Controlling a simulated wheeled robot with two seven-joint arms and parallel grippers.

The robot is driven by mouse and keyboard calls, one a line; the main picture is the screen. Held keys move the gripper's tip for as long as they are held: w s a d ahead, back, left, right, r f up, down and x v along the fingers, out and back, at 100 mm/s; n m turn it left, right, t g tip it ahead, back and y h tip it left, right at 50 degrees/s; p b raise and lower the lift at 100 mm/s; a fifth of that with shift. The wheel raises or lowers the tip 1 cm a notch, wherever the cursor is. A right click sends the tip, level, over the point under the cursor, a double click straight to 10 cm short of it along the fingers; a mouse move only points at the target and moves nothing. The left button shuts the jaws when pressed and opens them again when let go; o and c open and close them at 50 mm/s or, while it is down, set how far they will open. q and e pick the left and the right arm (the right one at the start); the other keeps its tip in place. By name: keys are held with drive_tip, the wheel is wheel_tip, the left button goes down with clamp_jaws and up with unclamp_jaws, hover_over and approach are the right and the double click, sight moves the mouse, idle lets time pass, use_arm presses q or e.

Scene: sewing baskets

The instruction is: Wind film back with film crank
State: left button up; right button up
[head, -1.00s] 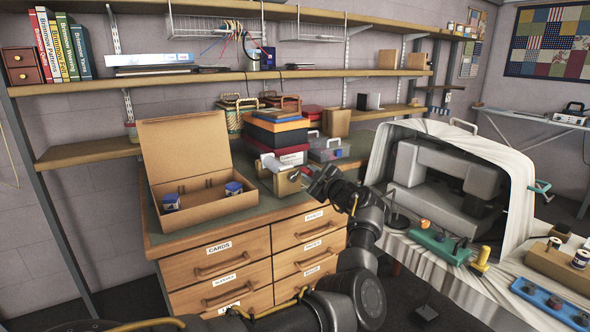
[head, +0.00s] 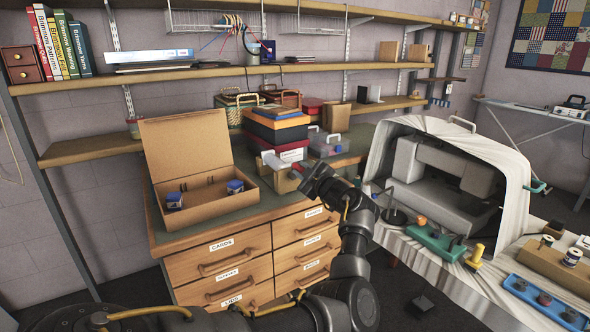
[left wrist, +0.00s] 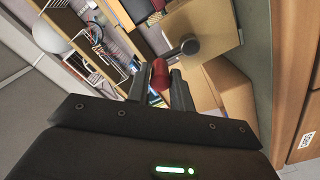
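The film crank shows in the left wrist view as a red knob (left wrist: 160,73) beside a dark round hub (left wrist: 190,46) on a tan box (left wrist: 212,25). In the head view the tan box (head: 283,181) stands near the front edge of the cabinet top, and the red knob (head: 303,167) shows at my fingertips. My left gripper (left wrist: 160,84) has its two dark fingers close on either side of the red knob and appears shut on it. Part of the crank is hidden by the fingers. My right gripper is not in view.
An open cardboard box (head: 213,205) with two blue-labelled spools stands left on the cabinet top (head: 205,235). Stacked coloured boxes (head: 277,130) and a grey toolbox (head: 325,146) stand behind the gripper. A covered sewing machine (head: 440,170) stands to the right.

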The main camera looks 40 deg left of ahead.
use_arm(q)
drive_tip(key=o, duration=0.3)
drive_tip(key=shift+d, duration=0.3)
drive_tip(key=p+v, duration=0.2)
drive_tip(key=v, duration=0.4)
drive_tip(key=shift+s+d, duration=0.15)
drive_tip(key=shift+d, duration=0.1)
